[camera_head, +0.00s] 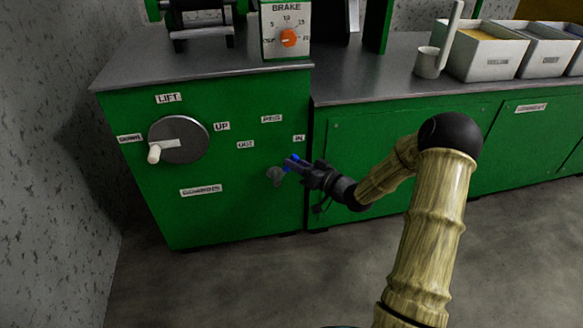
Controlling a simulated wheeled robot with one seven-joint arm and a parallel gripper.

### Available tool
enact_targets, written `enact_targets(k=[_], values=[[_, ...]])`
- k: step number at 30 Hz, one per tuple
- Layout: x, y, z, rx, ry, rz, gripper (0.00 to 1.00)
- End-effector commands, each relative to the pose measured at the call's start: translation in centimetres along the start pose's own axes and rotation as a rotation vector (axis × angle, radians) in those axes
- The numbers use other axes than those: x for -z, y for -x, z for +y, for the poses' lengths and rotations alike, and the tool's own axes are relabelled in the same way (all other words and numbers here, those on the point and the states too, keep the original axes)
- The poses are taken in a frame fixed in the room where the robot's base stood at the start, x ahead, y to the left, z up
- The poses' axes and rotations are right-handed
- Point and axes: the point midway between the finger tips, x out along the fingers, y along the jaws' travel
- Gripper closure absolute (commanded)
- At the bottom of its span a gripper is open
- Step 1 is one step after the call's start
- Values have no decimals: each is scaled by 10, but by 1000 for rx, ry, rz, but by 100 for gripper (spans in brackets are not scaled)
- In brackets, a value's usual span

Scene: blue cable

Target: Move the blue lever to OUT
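The blue lever (294,158) shows as a small blue piece on the front of the green cabinet, partly hidden by my gripper. A grey round mount (275,175) sits just left of and below it. My gripper (294,164) is at the lever, and its dark fingers overlap the blue piece. I cannot tell whether the fingers are closed on it. The OUT label (246,144) is up and left of the lever. The IN label (299,138) is just above the lever, and the PEG label (271,119) is higher, between them.
A grey disc with a white handle (178,140), labelled LIFT, UP and DOWN, is on the cabinet's left. An orange BRAKE knob (289,38) is above. A cup (428,62) and white bins (487,52) stand on the right counter. The floor in front is clear.

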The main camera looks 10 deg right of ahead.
Motion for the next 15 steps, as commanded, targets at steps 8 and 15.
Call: enact_targets(k=[8,15], values=[[0,-20,0,0,-1,0,70],[0,-20,0,-1,-1,-1,76]])
